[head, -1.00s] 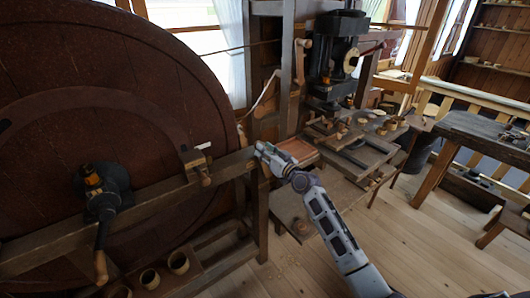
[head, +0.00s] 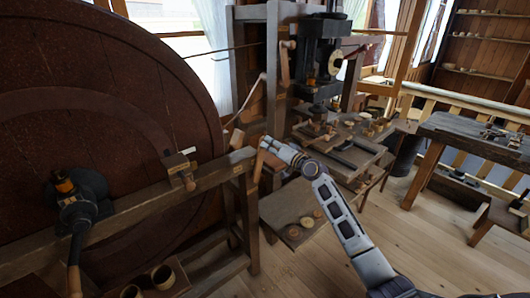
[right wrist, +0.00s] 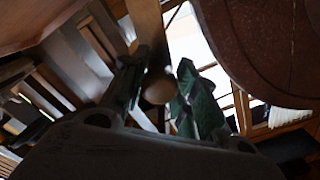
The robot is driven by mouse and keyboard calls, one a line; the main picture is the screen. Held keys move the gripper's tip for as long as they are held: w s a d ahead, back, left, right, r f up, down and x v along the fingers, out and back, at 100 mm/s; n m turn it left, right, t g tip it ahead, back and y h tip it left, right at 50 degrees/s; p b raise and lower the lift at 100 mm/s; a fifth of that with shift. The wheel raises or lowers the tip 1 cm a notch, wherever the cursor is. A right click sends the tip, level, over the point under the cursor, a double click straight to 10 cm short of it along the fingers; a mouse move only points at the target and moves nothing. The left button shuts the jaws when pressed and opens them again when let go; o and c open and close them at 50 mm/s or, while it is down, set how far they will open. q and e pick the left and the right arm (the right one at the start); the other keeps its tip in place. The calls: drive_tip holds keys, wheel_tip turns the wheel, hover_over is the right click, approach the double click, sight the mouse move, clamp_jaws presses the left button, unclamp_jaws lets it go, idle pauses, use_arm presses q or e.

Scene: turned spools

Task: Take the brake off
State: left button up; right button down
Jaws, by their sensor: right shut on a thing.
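My right gripper (head: 264,148) is shut on a slim wooden handle (head: 258,165) at the right end of the long beam in front of the big wheel. In the right wrist view a round wooden end (right wrist: 158,88) shows between the two fingers (right wrist: 160,95); the rest of the handle is partly hidden. The big dark red-brown wheel (head: 120,110) fills the left. A small wooden block (head: 180,170) with a pale tag sits on the beam by the wheel's face. Whether any brake part touches the wheel I cannot tell. My left gripper is out of view.
A dark hub with a crank handle (head: 78,205) stands out from the wheel at left. Wooden cups (head: 163,275) sit below the beam. A dark press (head: 322,60) and a low bench (head: 350,158) with turned pieces stand behind my right arm.

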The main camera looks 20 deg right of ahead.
drive_tip(key=shift+w+d+f+m, duration=0.1)
drive_tip(key=shift+w+d+m, duration=0.1)
drive_tip(key=shift+d, duration=0.2)
drive_tip(key=shift+w+d+f+m, duration=0.1)
drive_tip(key=shift+d+m, duration=0.1)
drive_tip(key=shift+d, duration=0.15)
drive_tip(key=shift+w+d+m+b, duration=0.1)
drive_tip(key=shift+d+m+b, duration=0.2)
drive_tip(key=shift+d, duration=0.1)
drive_tip(key=c, duration=1.4)
unclamp_jaws()
drive_tip(key=o, duration=0.3)
drive_tip(key=shift+d+f, duration=0.1)
drive_tip(key=shift+f, duration=0.05)
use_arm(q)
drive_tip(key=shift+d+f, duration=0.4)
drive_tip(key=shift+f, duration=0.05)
